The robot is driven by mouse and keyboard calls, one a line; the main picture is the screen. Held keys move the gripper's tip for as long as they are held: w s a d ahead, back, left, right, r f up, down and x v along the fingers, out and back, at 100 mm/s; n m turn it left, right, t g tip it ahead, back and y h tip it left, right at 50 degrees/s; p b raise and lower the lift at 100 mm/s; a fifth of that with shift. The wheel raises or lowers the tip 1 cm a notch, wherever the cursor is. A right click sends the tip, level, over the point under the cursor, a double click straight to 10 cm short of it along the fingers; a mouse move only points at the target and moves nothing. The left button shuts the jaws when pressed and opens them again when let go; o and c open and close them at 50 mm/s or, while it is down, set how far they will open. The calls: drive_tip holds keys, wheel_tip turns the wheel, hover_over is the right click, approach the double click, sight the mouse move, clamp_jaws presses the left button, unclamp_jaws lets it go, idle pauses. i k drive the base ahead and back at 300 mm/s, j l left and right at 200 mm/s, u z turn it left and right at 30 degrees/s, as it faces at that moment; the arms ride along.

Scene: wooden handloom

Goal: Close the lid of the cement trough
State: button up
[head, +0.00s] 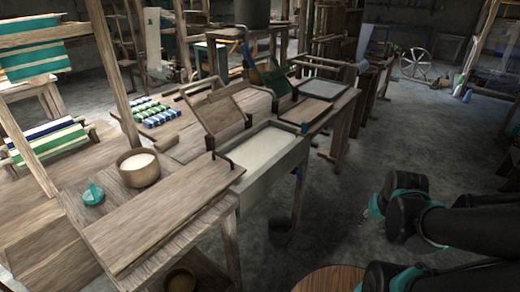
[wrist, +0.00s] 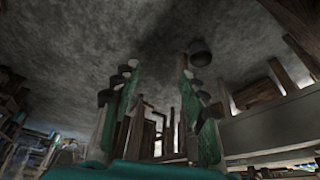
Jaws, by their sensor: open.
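The cement trough (head: 270,150) is a long pale box with light grey contents, set along the right side of the wooden bench. Its wooden lid (head: 222,112) stands raised and tilted at the far left edge, leaving the top uncovered. My gripper (head: 374,206) is at the right in the head view, over the floor and well apart from the trough and lid. In the wrist view its teal-padded fingers (wrist: 160,95) are spread with nothing between them. A pale beam-like surface (wrist: 275,125) at the right there may be the trough; I cannot tell.
A wooden board (head: 155,215), a brown bowl (head: 139,168) and a small teal item (head: 94,194) are on the near bench. Blue and green rolls (head: 158,110) lie behind. A round wooden top (head: 330,279) is at the bottom. Grey floor (head: 345,195) lies between trough and gripper.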

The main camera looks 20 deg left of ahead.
sight(119, 238)
drive_tip(key=k+l+u, duration=0.15)
drive_tip(key=u, duration=1.6)
drive_tip(key=j+u, duration=0.25)
drive_tip(key=i+j+u, duration=0.1)
drive_tip(key=j+u, duration=0.15)
